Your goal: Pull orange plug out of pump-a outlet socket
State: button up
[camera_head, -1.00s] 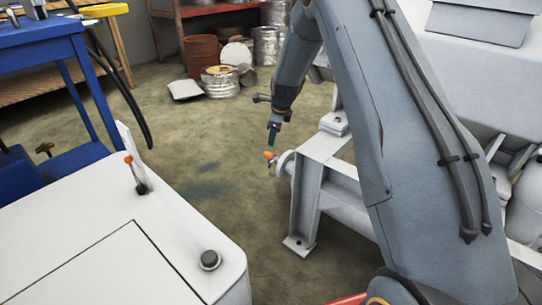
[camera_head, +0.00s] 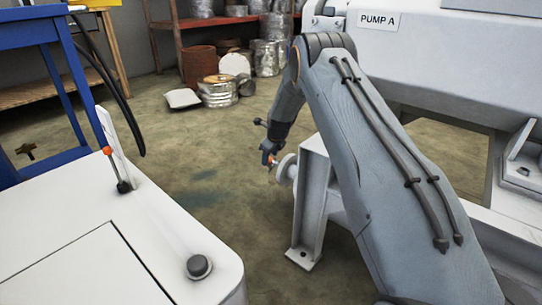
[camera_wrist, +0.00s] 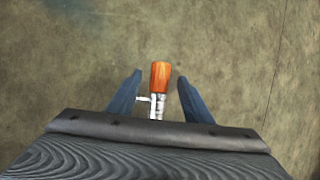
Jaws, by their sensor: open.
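The orange plug (camera_wrist: 160,76) shows in the wrist view, with a pale metal stem below it running toward my wrist's edge. My gripper (camera_wrist: 158,88) is open, with one blue-grey finger on each side of the plug and a visible gap on both sides. In the head view my gripper (camera_head: 267,156) points down at the orange plug (camera_head: 271,161), which sits at the left end of a pale flanged outlet (camera_head: 287,168) on the pump frame. The fingers partly hide the plug there. The socket itself cannot be made out clearly.
The pale pump frame (camera_head: 311,190) stands just right of the outlet, below the body labelled PUMP A (camera_head: 440,55).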

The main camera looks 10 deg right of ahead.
jog(key=shift+b+x, duration=0.4)
jog(key=shift+x, duration=0.65)
grip_shut()
jog(key=w+a+b, duration=0.1)
jog(key=w+b, duration=0.1)
jog(key=w+a+b, duration=0.2)
jog(key=b, duration=0.1)
jog(key=shift+w+a, duration=0.2)
jog(key=shift+w, duration=0.15)
dwell(0.4)
jog(key=shift+r, duration=0.1)
